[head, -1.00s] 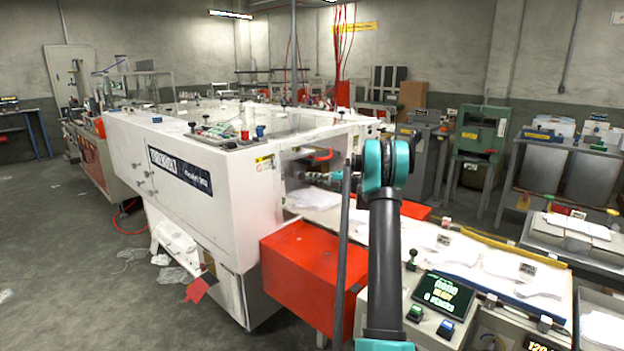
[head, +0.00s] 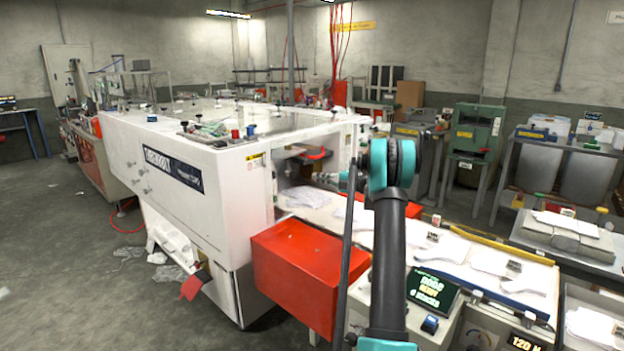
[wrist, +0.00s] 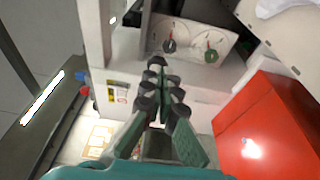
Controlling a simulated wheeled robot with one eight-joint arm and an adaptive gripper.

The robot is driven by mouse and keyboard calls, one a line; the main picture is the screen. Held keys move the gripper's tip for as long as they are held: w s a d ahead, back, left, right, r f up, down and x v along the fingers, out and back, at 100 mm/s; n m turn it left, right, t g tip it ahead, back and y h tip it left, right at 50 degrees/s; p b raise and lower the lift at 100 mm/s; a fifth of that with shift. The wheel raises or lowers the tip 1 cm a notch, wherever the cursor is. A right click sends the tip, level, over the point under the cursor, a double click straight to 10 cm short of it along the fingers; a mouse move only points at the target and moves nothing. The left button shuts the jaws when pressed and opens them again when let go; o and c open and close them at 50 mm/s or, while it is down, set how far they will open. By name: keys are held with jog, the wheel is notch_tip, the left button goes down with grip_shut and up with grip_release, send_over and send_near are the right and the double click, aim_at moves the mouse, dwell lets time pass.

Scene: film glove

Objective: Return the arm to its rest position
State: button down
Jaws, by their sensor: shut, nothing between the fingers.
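My arm rises at the centre right of the head view, with a dark link and a teal joint. Its far end points left toward the opening in the white machine (head: 215,165), and little of the gripper can be made out there. In the wrist view my gripper (wrist: 164,88) is shut and empty, its dark fingertip pads together. Beyond the fingers is a white panel with two dials (wrist: 193,42). The fingers appear apart from it, though the gap is hard to judge.
A red box (head: 305,270) stands below the opening; it shows at the right of the wrist view (wrist: 270,130). A conveyor with white film pieces (head: 490,262) runs right. A dark upright post (head: 346,240) stands close beside my arm. Open floor (head: 70,280) lies left.

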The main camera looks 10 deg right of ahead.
jog(key=d, duration=0.6)
notch_tip(320, 180, up, 13)
jog(key=s+a+m+t+h, duration=0.2)
jog(key=m+t+h, duration=0.4)
jog(key=m+t, duration=0.25)
jog(key=s+d+r+m+h, duration=0.1)
jog(key=s+d+m+h, duration=0.1)
jog(key=s+m+h, duration=0.75)
jog(key=s+a+f+m+g, duration=0.3)
jog(key=s+a+f+g, duration=0.2)
jog(key=s+f, duration=0.5)
jog(key=s+a+f+m+g+y, duration=0.1)
jog(key=s+a+f+m+g, duration=0.2)
jog(key=s+f, duration=0.7)
jog(key=s+a+f+m+g, duration=0.4)
jog(key=s+a+f+g, duration=0.3)
jog(key=s, duration=1.8)
notch_tip(320, 180, down, 4)
jog(key=shift+s+a+g, duration=0.3)
jog(key=shift+s+g, duration=0.05)
jog(key=shift+s, duration=0.05)
jog(key=shift+y, duration=0.25)
